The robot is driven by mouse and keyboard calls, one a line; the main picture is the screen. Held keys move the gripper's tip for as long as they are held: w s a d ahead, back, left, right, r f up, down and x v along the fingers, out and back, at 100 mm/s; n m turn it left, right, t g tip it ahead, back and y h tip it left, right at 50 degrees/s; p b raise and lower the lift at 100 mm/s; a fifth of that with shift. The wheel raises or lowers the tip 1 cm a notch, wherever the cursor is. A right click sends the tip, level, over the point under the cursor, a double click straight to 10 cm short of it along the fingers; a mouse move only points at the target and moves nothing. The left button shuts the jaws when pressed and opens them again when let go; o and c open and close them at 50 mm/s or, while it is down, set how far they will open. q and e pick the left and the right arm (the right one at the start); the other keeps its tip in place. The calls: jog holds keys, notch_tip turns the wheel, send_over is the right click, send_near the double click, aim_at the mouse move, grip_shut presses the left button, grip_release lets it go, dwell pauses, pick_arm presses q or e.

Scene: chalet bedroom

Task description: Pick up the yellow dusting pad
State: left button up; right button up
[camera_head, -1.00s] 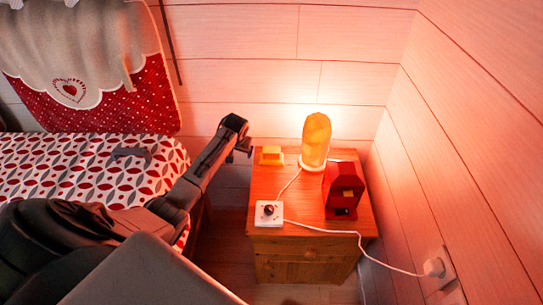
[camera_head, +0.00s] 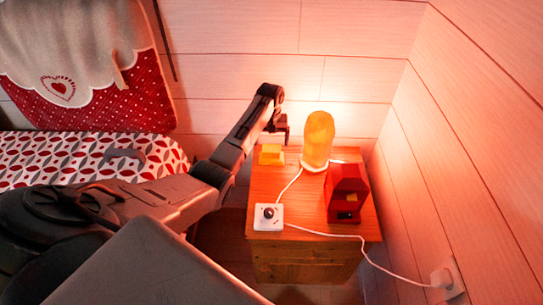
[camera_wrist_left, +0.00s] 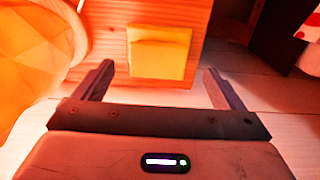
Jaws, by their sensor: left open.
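The yellow dusting pad (camera_head: 271,154) lies near the back left corner of the wooden nightstand (camera_head: 285,189). In the left wrist view the pad (camera_wrist_left: 160,52) shows as a yellow block near the nightstand's edge, beyond and between my fingertips. My left gripper (camera_head: 279,130) is open and points down just above the pad, slightly to its right in the head view. Its two fingers (camera_wrist_left: 158,80) are apart with nothing between them. My right gripper is in neither view.
A glowing lamp (camera_head: 318,140) stands close right of the pad; it also fills the left of the wrist view (camera_wrist_left: 35,50). A red box-like object (camera_head: 346,190) and a white dimmer (camera_head: 268,216) with a cord share the nightstand. A bed (camera_head: 70,160) is at left.

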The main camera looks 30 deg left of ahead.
aim_at(272, 148)
pick_arm(q)
notch_tip(272, 148, down, 5)
jog(key=shift+w+f, duration=0.1)
jog(key=shift+w, duration=0.05)
jog(key=shift+f, duration=0.35)
jog(key=c, duration=1.1)
jog(key=shift+c, duration=0.3)
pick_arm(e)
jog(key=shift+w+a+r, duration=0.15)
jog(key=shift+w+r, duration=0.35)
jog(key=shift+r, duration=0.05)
pick_arm(q)
jog(key=shift+r, duration=0.15)
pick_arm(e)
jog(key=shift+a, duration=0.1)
